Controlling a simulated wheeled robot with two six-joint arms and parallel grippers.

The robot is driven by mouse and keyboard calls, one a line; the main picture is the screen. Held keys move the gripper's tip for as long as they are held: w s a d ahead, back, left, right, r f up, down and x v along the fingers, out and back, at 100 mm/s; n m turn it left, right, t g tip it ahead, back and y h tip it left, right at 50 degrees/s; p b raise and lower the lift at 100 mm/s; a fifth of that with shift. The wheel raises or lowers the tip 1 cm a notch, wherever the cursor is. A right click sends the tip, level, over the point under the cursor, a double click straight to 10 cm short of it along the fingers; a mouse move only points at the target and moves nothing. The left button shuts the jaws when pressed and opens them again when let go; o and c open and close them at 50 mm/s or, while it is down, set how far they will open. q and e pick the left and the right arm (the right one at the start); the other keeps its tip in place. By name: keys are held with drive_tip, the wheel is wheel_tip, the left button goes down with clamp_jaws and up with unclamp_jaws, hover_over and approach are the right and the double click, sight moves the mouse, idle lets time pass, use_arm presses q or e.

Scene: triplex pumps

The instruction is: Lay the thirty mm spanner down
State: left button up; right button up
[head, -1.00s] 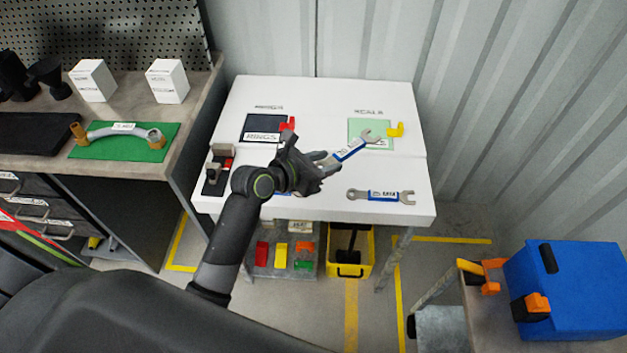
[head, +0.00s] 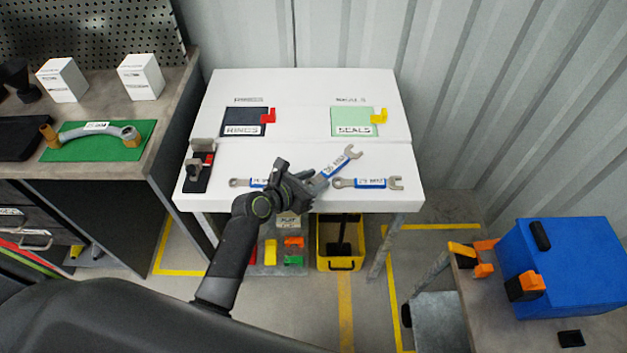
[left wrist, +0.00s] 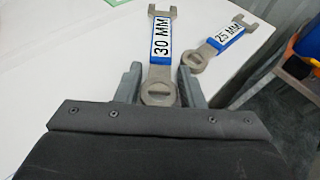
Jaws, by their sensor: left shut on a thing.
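My left gripper (head: 304,182) is shut on the thirty mm spanner (head: 337,167), above the front part of the white table. In the left wrist view the fingers (left wrist: 160,88) flank the ring end of the thirty mm spanner (left wrist: 160,55); its blue band reads "30 MM". Its open jaw points away from my gripper, to the back right in the head view. Whether it touches the table cannot be told. My right gripper is not in view.
The 25 mm spanner (head: 370,183) lies just right on the white table (head: 300,92); it shows in the left wrist view (left wrist: 222,42). Another spanner (head: 242,182) is partly hidden behind my gripper. A black rings pad (head: 240,118) and green seals pad (head: 352,116) lie behind.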

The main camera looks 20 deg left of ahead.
use_arm(q)
drive_tip(key=o, duration=0.8)
drive_tip(key=shift+f, duration=0.1)
drive_tip(key=shift+c, duration=0.2)
